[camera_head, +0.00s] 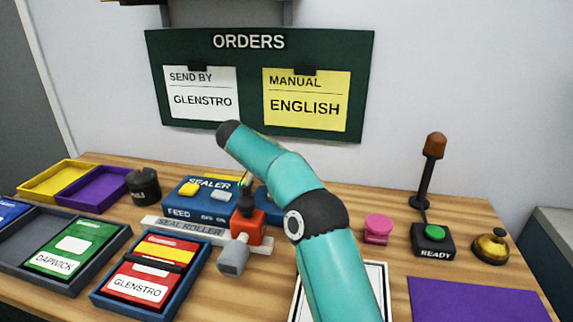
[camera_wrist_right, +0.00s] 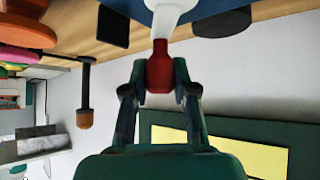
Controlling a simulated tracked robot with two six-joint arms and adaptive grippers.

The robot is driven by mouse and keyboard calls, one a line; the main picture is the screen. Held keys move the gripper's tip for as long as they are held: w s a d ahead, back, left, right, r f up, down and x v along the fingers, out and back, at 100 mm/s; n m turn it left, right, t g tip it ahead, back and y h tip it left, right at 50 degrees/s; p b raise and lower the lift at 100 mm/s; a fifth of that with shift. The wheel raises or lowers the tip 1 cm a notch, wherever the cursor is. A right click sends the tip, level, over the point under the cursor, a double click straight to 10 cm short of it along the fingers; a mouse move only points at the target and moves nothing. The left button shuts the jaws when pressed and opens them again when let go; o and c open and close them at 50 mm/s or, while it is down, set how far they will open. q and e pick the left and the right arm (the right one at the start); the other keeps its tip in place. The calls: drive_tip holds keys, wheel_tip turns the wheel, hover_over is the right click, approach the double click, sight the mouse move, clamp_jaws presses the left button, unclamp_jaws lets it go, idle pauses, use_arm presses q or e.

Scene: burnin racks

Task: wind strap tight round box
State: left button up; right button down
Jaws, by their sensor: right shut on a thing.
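My right gripper (camera_wrist_right: 160,82) is shut on a red handle (camera_wrist_right: 159,65) in the wrist view. A white stem joins the handle to something blue at the picture's top. In the head view my teal arm crosses the middle, and I cannot make out its gripper clearly. A red box labelled GLENSTRO (camera_head: 137,290), with a yellow and black band across it, lies in a blue tray (camera_head: 196,264). No separate loose strap can be made out. A blue SEALER (camera_head: 186,206) stands behind the grey SEAL ROLLER bar (camera_head: 180,229). My left gripper is not in view.
An orange-red block (camera_head: 246,229) and a grey cylinder (camera_head: 233,257) sit near the sealer. A green DAPWICK box (camera_head: 75,246) lies at left. A pink item (camera_head: 378,227), READY button (camera_head: 434,233), lamp (camera_head: 433,148), bell (camera_head: 491,245) and purple sheet (camera_head: 478,300) are at right.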

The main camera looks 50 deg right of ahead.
drive_tip(key=m+g+p, duration=0.1)
drive_tip(key=m+p, duration=0.1)
drive_tip(key=p, duration=0.1)
drive_tip(key=s+a+m+g+y+p, duration=0.1)
drive_tip(key=m+g+p, duration=0.1)
drive_tip(key=p, duration=0.2)
drive_tip(key=s+a+m+g+y+p, duration=0.1)
drive_tip(key=m+p, duration=0.1)
drive_tip(key=p, duration=0.2)
drive_tip(key=shift+s+r, duration=0.15)
drive_tip(key=shift+r, duration=0.05)
drive_tip(key=shift+s+a+f+m+g+y+p, duration=0.2)
drive_tip(key=shift+m+g+y+p, duration=0.25)
drive_tip(key=shift+p, duration=0.35)
drive_tip(key=shift+w+f, duration=0.1)
drive_tip(key=c, duration=1)
unclamp_jaws()
drive_tip(key=shift+o, duration=0.6)
drive_tip(key=shift+d, duration=0.1)
drive_tip(key=shift+d, duration=0.1)
